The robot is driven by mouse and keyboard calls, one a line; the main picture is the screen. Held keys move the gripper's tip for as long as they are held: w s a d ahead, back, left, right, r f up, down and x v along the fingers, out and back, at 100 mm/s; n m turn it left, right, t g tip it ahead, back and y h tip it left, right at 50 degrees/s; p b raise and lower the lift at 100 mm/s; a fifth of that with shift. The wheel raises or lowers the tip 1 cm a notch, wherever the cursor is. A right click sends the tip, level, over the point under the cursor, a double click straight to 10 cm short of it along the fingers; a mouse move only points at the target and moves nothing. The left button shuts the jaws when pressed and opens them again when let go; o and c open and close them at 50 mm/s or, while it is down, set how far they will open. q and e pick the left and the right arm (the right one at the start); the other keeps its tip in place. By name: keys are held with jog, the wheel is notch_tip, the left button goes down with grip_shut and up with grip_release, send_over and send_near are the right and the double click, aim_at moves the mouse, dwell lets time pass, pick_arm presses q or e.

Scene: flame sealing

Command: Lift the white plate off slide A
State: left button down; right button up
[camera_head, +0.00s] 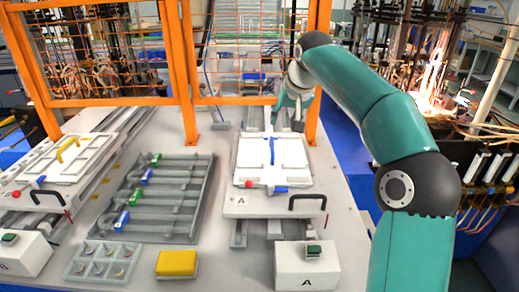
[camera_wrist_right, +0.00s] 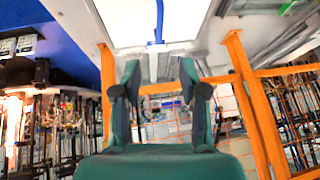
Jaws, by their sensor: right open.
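The white plate (camera_head: 252,163) lies on slide A (camera_head: 265,207), right of centre in the head view. A blue strip (camera_head: 272,150) runs along its middle. My right gripper (camera_head: 283,116) is behind the far edge of the plate, apart from the blue strip. In the right wrist view, its two teal fingers (camera_wrist_right: 159,75) are spread with nothing between them. The bright white plate (camera_wrist_right: 130,22) and its blue strip (camera_wrist_right: 158,22) show beyond the fingertips there. Part of the right gripper is hidden by its own arm in the head view. My left gripper is not in view.
Slide A has a black handle (camera_head: 308,199) at its front right, with box A (camera_head: 307,267) nearer. A grey rack (camera_head: 160,199) stands left, a yellow pad (camera_head: 177,263) in front. Orange fence posts (camera_head: 186,85) rise behind. Another slide with a yellow-handled plate (camera_head: 48,166) is far left.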

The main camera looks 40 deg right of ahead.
send_near(272, 143)
jog(key=f, duration=0.3)
jog(key=shift+w+d+p, duration=0.25)
jog(key=shift+w+p, duration=0.05)
jog(key=shift+w, duration=0.1)
jog(key=shift+w+d+f, duration=0.15)
jog(key=shift+w+f, duration=0.05)
jog(key=shift+f, duration=0.35)
jog(key=p+x, duration=0.1)
jog(key=x, duration=0.1)
jog(key=p+x, duration=0.1)
jog(key=x, duration=0.1)
jog(key=shift+w+d+r, duration=0.1)
jog(key=shift+w+d, duration=0.1)
jog(key=shift+w, duration=0.25)
jog(key=shift+w+d+f, duration=0.1)
jog(key=shift+w+f, duration=0.15)
jog(key=shift+f, duration=0.2)
grip_shut()
jog(key=shift+r, duration=0.1)
